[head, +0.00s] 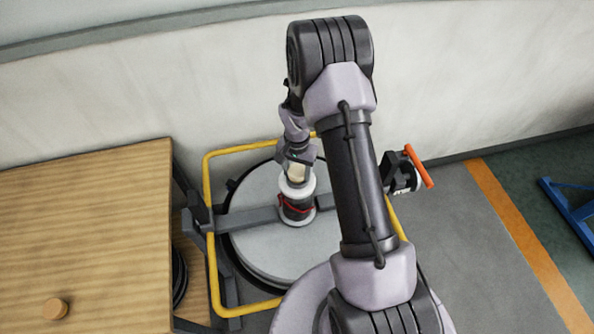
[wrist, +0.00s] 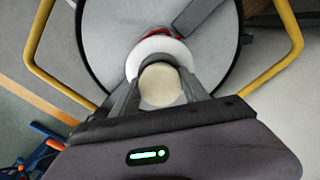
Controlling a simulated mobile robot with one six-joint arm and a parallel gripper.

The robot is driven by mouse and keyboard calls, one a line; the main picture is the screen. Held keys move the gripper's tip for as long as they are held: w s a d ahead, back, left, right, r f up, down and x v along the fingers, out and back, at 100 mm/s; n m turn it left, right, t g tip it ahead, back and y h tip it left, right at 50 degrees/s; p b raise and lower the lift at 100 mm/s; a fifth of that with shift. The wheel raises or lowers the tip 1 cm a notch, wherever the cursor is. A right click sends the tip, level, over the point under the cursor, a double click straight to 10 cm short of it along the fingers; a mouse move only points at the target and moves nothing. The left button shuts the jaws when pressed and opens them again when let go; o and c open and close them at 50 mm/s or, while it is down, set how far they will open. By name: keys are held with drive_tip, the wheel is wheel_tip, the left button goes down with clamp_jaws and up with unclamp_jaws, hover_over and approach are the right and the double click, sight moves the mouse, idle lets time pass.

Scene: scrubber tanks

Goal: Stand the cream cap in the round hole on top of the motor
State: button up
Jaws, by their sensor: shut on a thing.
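The cream cap (head: 296,173) is between the fingers of my gripper (head: 297,160), which is shut on it. In the wrist view the cap (wrist: 161,86) shows its round end between the two grey fingertips (wrist: 160,92). The motor (head: 296,206) is a dark upright cylinder with a white flange on top and a red band around it. The cap is at the motor's top, overlapping the white flange (wrist: 150,47) in the wrist view. The round hole is hidden, and I cannot tell whether the cap's lower end is in it.
The motor stands on a round grey tank lid (head: 253,248) with a grey crossbar. A yellow rail (head: 209,215) surrounds the lid. A wooden table (head: 90,235) with a small brown round piece (head: 55,308) stands at left. An orange-handled valve (head: 418,166) is right of my arm.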

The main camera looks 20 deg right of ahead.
drive_tip(key=o, duration=1.9)
drive_tip(key=shift+r+p, duration=2.05)
drive_tip(key=shift+r, duration=1.5)
drive_tip(key=shift+f, duration=0.1)
